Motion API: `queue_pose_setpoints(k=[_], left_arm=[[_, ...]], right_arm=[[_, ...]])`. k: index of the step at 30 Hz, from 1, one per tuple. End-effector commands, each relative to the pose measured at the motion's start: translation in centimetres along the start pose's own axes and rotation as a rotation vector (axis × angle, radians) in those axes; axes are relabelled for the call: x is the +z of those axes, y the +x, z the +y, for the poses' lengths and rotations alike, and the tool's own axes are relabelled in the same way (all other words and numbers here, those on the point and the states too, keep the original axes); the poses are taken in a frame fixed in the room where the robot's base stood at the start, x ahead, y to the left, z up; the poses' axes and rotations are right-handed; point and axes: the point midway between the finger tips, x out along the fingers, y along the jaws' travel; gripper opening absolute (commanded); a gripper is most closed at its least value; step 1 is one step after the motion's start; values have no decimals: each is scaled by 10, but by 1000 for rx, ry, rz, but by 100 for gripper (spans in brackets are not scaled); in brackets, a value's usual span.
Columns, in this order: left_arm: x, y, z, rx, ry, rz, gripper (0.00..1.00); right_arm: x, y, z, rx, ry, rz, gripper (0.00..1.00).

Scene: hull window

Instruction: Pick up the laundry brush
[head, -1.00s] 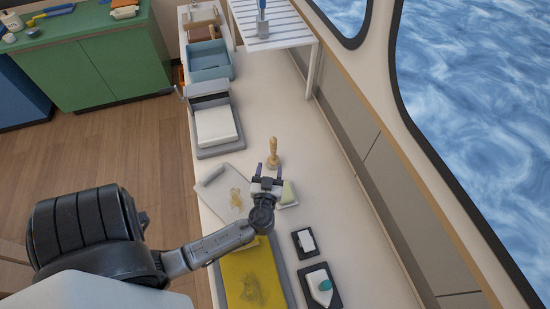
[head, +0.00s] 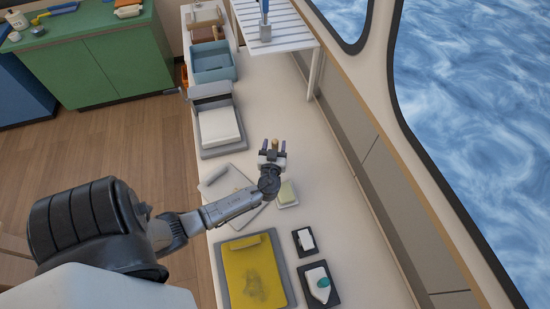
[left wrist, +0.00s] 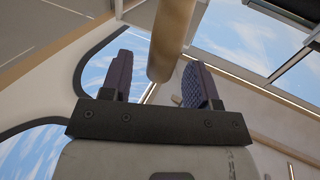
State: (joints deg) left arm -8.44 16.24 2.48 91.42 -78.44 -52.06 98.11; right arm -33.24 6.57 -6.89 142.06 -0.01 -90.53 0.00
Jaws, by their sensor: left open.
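A light-brown turned wooden piece (head: 275,143) stands upright on the long white counter; I take it for the laundry brush, though no bristles show. My left gripper (head: 273,147) is open, with its two fingers on either side of the wooden piece in the head view. In the left wrist view the open dark fingers (left wrist: 161,82) have a brown wooden shaft (left wrist: 172,40) between and beyond them. A gap shows at the left finger; contact on the right cannot be told. The lower part of the piece is hidden behind the gripper. My right gripper is not in view.
The white counter (head: 270,100) is clear to the right of the gripper. A white slatted rack (head: 285,30) stands beyond.

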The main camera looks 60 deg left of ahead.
Motion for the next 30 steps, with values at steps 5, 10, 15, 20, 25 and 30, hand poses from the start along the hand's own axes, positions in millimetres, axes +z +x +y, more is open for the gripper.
queue_pose_setpoints(k=[5, 10, 15, 20, 25, 30], left_arm=[[-3, 22, 0, 0, 3, 2, 55], [-2, 32, 0, 0, 1, 1, 55], [-1, 32, 0, 0, 0, 0, 55], [-1, 32, 0, 0, 0, 0, 47], [-1, 32, 0, 0, 0, 0, 31], [-1, 32, 0, 0, 1, 0, 15]], right_arm=[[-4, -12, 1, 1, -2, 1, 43], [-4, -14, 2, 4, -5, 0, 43], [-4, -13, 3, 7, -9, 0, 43], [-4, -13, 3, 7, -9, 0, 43], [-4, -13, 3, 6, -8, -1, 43], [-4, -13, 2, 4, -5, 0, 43]])
